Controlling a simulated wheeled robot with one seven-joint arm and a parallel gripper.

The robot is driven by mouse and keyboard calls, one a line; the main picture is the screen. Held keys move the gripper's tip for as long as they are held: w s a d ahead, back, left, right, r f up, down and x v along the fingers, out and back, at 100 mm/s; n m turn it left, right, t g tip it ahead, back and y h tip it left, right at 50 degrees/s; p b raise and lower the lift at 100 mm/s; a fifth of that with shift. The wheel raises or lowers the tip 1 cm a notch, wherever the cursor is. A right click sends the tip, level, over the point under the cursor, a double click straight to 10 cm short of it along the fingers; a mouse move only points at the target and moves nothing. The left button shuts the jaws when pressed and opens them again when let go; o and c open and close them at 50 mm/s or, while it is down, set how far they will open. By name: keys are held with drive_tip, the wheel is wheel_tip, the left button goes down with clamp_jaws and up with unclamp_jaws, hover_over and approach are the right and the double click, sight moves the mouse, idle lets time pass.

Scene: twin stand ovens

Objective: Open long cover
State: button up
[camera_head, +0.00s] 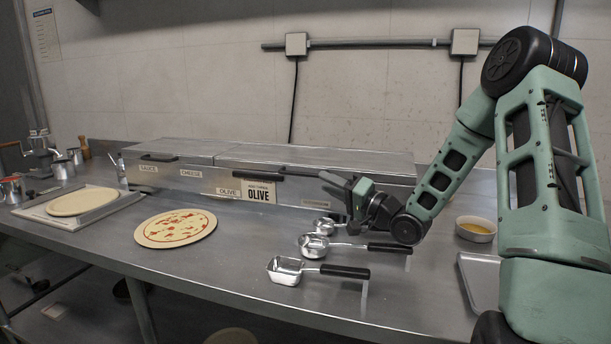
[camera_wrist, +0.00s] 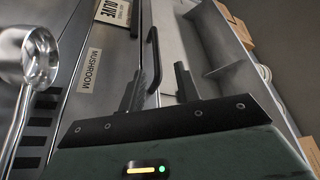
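The long cover (camera_head: 330,160) is a grey metal lid on the right part of the topping container. It looks shut and lies flat in the head view. Its long black handle (camera_head: 285,174) runs along the front edge; the handle also shows in the wrist view (camera_wrist: 152,60). My gripper (camera_head: 333,184) is at the right end of this handle, in front of the container. In the wrist view its two dark fingers (camera_wrist: 158,88) stand apart, with the near end of the handle beyond and roughly between them. I see no contact with the handle.
A shorter cover (camera_head: 172,150) with its own handle is at the left. Several metal scoops (camera_head: 298,269) with black handles lie in front of the container, below my gripper. A pizza (camera_head: 176,228) lies left on the counter. A bowl (camera_head: 475,229) and tray (camera_head: 480,280) are right.

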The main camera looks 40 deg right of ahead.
sight(305, 174)
drive_tip(key=x, duration=0.7)
drive_tip(key=shift+w+a+f, duration=0.15)
drive_tip(key=shift+w+f, duration=0.1)
drive_tip(key=shift+w, duration=0.15)
clamp_jaws()
